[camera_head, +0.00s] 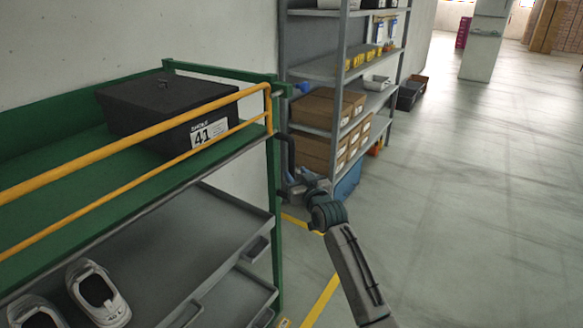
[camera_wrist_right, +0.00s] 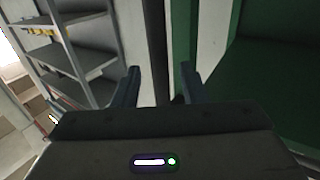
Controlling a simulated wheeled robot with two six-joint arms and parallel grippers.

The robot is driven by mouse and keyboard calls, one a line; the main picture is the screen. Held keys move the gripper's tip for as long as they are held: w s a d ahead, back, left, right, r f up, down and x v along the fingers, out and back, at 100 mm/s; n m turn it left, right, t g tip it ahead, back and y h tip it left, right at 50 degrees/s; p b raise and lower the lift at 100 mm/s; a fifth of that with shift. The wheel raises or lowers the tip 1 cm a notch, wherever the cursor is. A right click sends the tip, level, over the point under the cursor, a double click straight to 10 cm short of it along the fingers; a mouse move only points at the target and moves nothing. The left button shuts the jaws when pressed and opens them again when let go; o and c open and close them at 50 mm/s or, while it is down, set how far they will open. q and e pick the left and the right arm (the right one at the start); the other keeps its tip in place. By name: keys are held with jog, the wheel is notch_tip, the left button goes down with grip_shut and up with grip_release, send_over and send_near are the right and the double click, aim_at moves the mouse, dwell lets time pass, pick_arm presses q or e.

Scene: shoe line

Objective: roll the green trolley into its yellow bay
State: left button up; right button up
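The green trolley (camera_head: 273,190) stands at the left in the head view, with a yellow rail (camera_head: 130,143) around its top shelf and grey lower shelves (camera_head: 200,235). A dark upright handle (camera_head: 291,152) is at its right end. My right gripper (camera_head: 292,186) is beside this end, close to the handle, partly hidden by its own wrist. In the right wrist view its two fingers (camera_wrist_right: 160,78) are apart, with a dark upright bar (camera_wrist_right: 156,40) between or just beyond them; contact is not clear. Yellow floor lines (camera_head: 321,299) show beside the trolley. My left gripper is not in view.
A black box labelled 41 (camera_head: 165,108) sits on the trolley's top shelf, and white shoes (camera_head: 98,292) lie lower down. A grey rack (camera_head: 343,75) with brown cartons (camera_head: 325,108) stands behind the trolley's right end. The floor at the right (camera_head: 480,200) is clear.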

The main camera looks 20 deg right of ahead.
aim_at(293, 170)
jog(key=shift+w, duration=2.15)
grip_shut()
